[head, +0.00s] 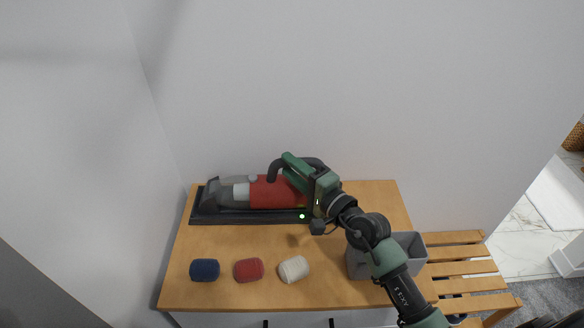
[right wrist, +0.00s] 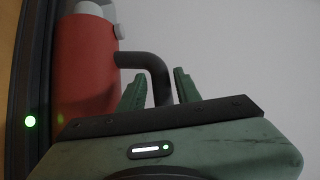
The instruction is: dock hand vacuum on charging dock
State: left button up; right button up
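The hand vacuum (head: 272,192), with a red body, grey nose and dark handle, lies along the long dark charging dock (head: 250,217) at the table's back. A green light glows on the dock's front right. In the right wrist view, the red body (right wrist: 85,70) lies beside the dock edge (right wrist: 35,90). My right gripper (head: 287,167) is at the handle end. In the wrist view its fingers (right wrist: 160,85) stand apart, with the curved handle (right wrist: 155,65) showing between them; firm contact is not visible. My left gripper is not in view.
Blue (head: 204,270), red (head: 248,270) and white (head: 294,269) rolls lie at the front of the wooden table (head: 225,295). A grey bin (head: 361,267) stands at the right, partly behind my right arm. A slatted bench (head: 465,268) adjoins the table; walls rise behind and left.

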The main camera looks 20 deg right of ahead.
jog(key=shift+o, duration=0.2)
jog(key=shift+r, duration=0.1)
jog(key=shift+s+r, duration=0.1)
jog(key=shift+r, duration=0.05)
jog(key=b+v, duration=0.3)
jog(key=v, duration=0.9)
